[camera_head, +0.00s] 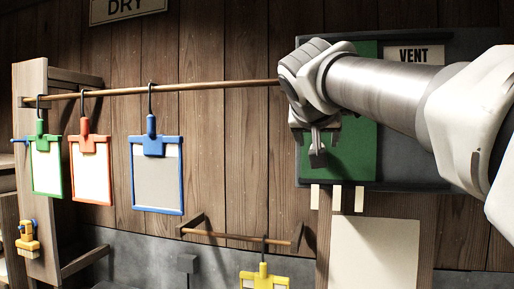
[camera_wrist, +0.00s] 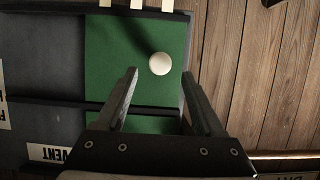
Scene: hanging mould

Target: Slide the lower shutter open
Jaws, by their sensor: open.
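The lower shutter is a green panel (camera_wrist: 115,60) on a dark vent board (camera_wrist: 40,60). The wrist view is upside down, so the VENT label (camera_wrist: 52,154) lies at its bottom. A round white knob (camera_wrist: 160,64) sits on the lower shutter. A dark rail (camera_wrist: 60,106) parts it from another strip of green (camera_wrist: 150,125). My gripper (camera_wrist: 160,76) is open, and the knob appears between and just beyond its fingertips. I cannot tell the remaining depth. In the head view my gripper (camera_head: 318,152) is in front of the green panel (camera_head: 355,150) and hides the knob.
A wooden rod (camera_head: 200,88) ends behind my gripper in the head view. Green, red and blue framed cards (camera_head: 157,180) hang from it. A lower rod (camera_head: 235,236) bears a yellow frame (camera_head: 263,278). White strips (camera_head: 337,198) line the board's bottom edge.

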